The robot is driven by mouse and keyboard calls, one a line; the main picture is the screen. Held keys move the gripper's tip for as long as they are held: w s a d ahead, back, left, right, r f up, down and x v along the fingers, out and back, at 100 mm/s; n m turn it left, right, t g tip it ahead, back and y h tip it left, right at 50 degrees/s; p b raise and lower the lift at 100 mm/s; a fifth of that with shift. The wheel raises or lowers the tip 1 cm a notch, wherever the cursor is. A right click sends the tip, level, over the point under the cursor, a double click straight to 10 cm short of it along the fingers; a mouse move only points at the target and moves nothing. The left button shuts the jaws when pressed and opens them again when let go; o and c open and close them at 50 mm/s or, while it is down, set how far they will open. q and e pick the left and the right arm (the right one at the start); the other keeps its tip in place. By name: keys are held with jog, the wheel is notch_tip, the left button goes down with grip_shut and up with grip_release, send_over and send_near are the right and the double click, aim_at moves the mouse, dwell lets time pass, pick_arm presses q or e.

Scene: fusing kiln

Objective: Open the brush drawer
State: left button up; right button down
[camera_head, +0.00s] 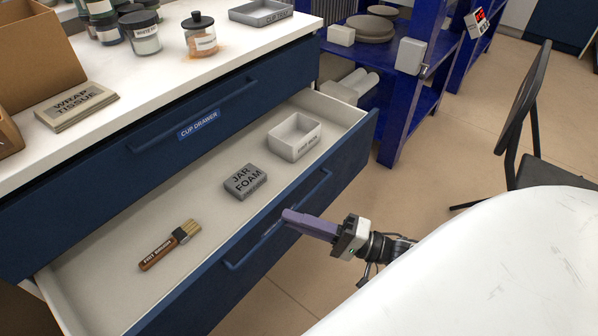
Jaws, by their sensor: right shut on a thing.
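The brush drawer (95,262) is the lower dark blue drawer of the cabinet, and it stands pulled out with its pale inside in view. Its front carries a long blue bar handle (245,253). A brush (170,245) with a brown wooden handle lies in the drawer's near left part. My right gripper (288,215) comes in from the right and is shut on the middle of the handle. Its purple fingers hide that stretch of the bar. My left gripper is not in view.
The drawer also holds a grey jar foam block (245,182) and a small white box (294,137). The cup drawer (165,128) above is shut. Jars and a wrap tissue pack (77,106) stand on the countertop. A blue shelf (395,120) and a dark chair (530,130) stand beyond.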

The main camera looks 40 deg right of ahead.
jog(key=shift+s+d, duration=0.15)
jog(key=shift+s, duration=0.25)
jog(key=c, duration=1.8)
grip_release()
jog(key=shift+c, duration=0.2)
jog(key=v, duration=1)
jog(key=shift+s+p, duration=0.15)
jog(key=shift+p, duration=0.25)
